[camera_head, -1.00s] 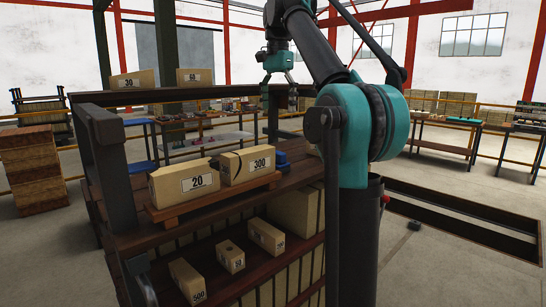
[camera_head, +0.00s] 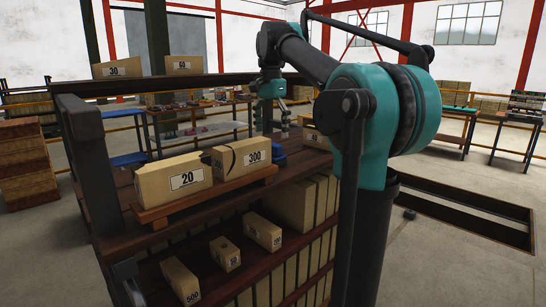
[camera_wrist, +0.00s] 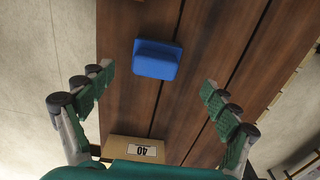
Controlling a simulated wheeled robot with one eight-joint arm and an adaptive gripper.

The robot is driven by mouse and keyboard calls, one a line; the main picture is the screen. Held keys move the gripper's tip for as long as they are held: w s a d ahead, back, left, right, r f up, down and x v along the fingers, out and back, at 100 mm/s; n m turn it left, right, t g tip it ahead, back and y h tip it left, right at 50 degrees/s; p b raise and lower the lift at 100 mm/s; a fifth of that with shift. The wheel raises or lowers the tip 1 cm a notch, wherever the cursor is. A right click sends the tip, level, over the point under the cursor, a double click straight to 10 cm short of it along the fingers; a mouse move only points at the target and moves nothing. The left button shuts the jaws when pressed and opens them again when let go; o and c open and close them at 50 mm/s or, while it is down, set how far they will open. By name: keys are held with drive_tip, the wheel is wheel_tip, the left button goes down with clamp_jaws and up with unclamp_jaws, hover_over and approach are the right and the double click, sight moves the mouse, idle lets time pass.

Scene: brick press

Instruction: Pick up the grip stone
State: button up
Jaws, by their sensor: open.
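No thing here is labelled as the grip stone, and I cannot tell for certain which one it is. A blue block (camera_wrist: 157,58) lies on the dark plank top, ahead of my gripper (camera_wrist: 158,103) in the wrist view. It also shows in the head view (camera_head: 279,158), beside the tan stone marked 300 (camera_head: 242,158). A tan stone marked 40 (camera_wrist: 138,150) is near the bottom of the wrist view, partly hidden by my gripper's body. My gripper is open and empty above the planks, fingers wide apart, and shows small in the head view (camera_head: 284,124).
A tan stone marked 20 (camera_head: 174,180) shares a wooden tray (camera_head: 208,202) with the 300 stone. Several stones stand on the lower shelf (camera_head: 211,275). Stones marked 30 (camera_head: 117,69) and 60 (camera_head: 184,66) stand on the back rail. Planks around the blue block look clear.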

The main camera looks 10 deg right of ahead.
sight(273, 143)
drive_tip(key=shift+s+d+f, duration=0.1)
drive_tip(key=shift+d+f, duration=0.05)
drive_tip(key=shift+f, duration=1.45)
drive_tip(key=shift+s+d+f, duration=0.1)
drive_tip(key=shift+d+f, duration=0.05)
drive_tip(key=shift+f, duration=1.4)
drive_tip(key=shift+w, duration=0.1)
drive_tip(key=c, duration=1.4)
drive_tip(key=shift+r, duration=0.15)
wheel_tip(273, 143, up, 20)
drive_tip(key=shift+f, duration=0.1)
drive_tip(key=o, duration=0.8)
drive_tip(key=c, duration=0.5)
